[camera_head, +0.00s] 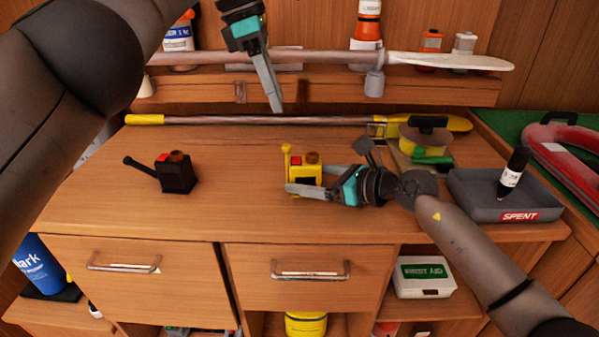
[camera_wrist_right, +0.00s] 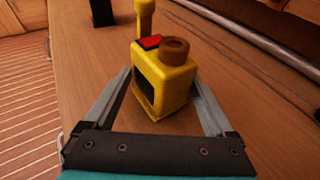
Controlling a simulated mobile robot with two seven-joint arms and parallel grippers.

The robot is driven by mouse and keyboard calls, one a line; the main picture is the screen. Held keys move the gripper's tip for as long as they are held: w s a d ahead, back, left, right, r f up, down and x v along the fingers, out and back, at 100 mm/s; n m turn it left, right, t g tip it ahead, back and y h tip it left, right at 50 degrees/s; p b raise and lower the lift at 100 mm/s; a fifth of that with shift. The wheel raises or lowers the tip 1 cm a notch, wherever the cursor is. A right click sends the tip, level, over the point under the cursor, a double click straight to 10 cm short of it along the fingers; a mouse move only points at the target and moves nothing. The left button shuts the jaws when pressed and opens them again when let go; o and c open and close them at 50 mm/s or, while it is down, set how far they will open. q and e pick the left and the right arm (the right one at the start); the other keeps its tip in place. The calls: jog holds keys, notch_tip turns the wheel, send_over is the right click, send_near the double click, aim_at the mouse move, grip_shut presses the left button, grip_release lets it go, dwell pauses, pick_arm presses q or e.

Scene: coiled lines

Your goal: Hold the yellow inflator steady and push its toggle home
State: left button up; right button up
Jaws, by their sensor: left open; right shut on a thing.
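The yellow inflator (camera_head: 302,176) stands upright on the wooden worktop, with a brown round cap and a red patch on top. Its yellow toggle (camera_head: 286,149) sticks up at its left side; it also shows in the right wrist view (camera_wrist_right: 145,18). My right gripper (camera_head: 318,180) is shut on the inflator's body, one finger on each side; in the right wrist view the body (camera_wrist_right: 166,82) sits between the fingers. My left gripper (camera_head: 274,104) is open and empty, pointing down above the back of the worktop, higher than the inflator and apart from it.
A black inflator (camera_head: 178,174) with a lever stands to the left. A grey tray (camera_head: 500,213) marked SPENT holds a black-and-white cylinder (camera_head: 513,172) at right. A yellow-ended pole (camera_head: 250,120) lies along the back. The front worktop is clear.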

dwell(0.3)
jog(key=o, duration=0.9)
jog(key=shift+s+d, duration=0.1)
